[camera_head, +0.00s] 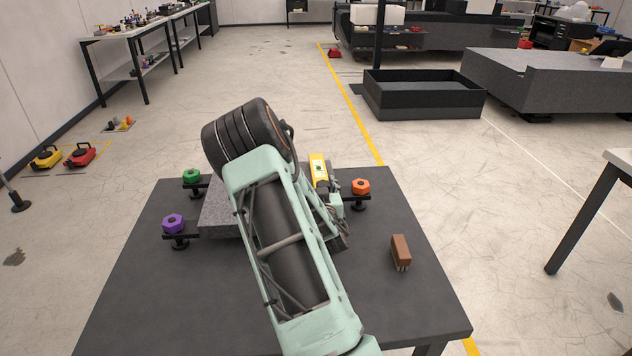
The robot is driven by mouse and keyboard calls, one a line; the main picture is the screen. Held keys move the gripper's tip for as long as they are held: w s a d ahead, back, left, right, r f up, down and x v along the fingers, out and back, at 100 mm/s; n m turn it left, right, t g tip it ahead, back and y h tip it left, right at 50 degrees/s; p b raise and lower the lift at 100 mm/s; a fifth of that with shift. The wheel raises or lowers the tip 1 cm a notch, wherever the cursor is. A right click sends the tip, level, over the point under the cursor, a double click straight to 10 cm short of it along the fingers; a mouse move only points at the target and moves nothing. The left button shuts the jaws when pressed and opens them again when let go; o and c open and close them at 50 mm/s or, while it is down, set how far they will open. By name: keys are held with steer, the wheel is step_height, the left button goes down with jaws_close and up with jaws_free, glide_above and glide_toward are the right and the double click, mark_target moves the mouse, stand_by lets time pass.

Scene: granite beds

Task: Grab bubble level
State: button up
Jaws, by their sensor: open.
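The bubble level (318,168) is a yellow bar with a small green window. It lies on or just above the far right part of a grey granite plate (216,214) on the dark table. My pale green arm crosses in front of the plate and hides most of it. My gripper (336,204) shows only in part, as a small pale piece with cables beside the arm, close to the near end of the level. Its fingertips are hidden, and I cannot tell whether it touches the level.
Green (191,176), purple (173,223) and orange (361,186) knobs on black supports stand around the plate. A brown brush (401,252) lies at the right of the table (400,315). The table's front right is clear.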

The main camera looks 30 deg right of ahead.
steer(key=shift+w+d, duration=0.15)
steer(key=shift+w, duration=0.15)
steer(key=shift+c, duration=0.3)
jaws_close()
steer(key=shift+r, duration=0.1)
